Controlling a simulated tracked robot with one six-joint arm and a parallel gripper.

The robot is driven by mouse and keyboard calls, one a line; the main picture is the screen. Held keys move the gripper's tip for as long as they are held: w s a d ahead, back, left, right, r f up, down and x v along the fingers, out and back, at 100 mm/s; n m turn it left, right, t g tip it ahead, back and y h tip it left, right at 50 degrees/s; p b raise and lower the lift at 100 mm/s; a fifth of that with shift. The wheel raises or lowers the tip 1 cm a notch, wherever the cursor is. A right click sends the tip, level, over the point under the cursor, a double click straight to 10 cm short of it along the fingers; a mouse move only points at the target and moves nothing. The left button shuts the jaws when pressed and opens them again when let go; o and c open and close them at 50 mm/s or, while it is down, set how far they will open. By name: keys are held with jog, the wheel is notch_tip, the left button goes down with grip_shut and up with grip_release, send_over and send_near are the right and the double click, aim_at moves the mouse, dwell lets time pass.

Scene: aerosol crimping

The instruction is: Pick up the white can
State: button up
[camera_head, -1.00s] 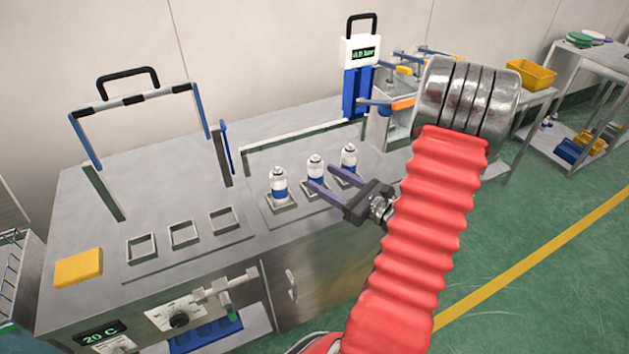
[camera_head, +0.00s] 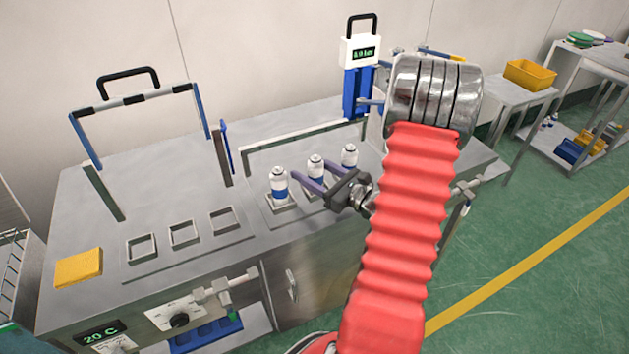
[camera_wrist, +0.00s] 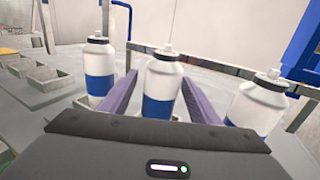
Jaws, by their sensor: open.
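Three white cans with blue bands stand upright in a row of square holders, in the head view: a left can (camera_head: 279,184), a middle can (camera_head: 315,164) and a right can (camera_head: 349,156). My gripper (camera_head: 312,172) is open, its two purple fingers pointing toward the row. In the wrist view, the middle can (camera_wrist: 162,76) stands between the spread fingers (camera_wrist: 160,90), and its base is hidden by the gripper body. The left can (camera_wrist: 98,70) and right can (camera_wrist: 260,104) stand outside the fingers. I cannot tell whether a finger touches a can.
The metal bench (camera_head: 190,265) has several empty square holders (camera_head: 184,233) at left and a yellow block (camera_head: 78,267). A handled metal frame (camera_head: 133,100) rises behind them. A blue and white device (camera_head: 360,65) stands behind the cans.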

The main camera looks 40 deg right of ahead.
jog(key=shift+w+a, duration=0.1)
jog(key=shift+w, duration=1.15)
jog(key=shift+c, duration=0.3)
jog(key=c, duration=1.1)
jog(key=shift+c, duration=0.2)
notch_tip(320, 180, up, 10)
jog(key=shift+s, duration=0.15)
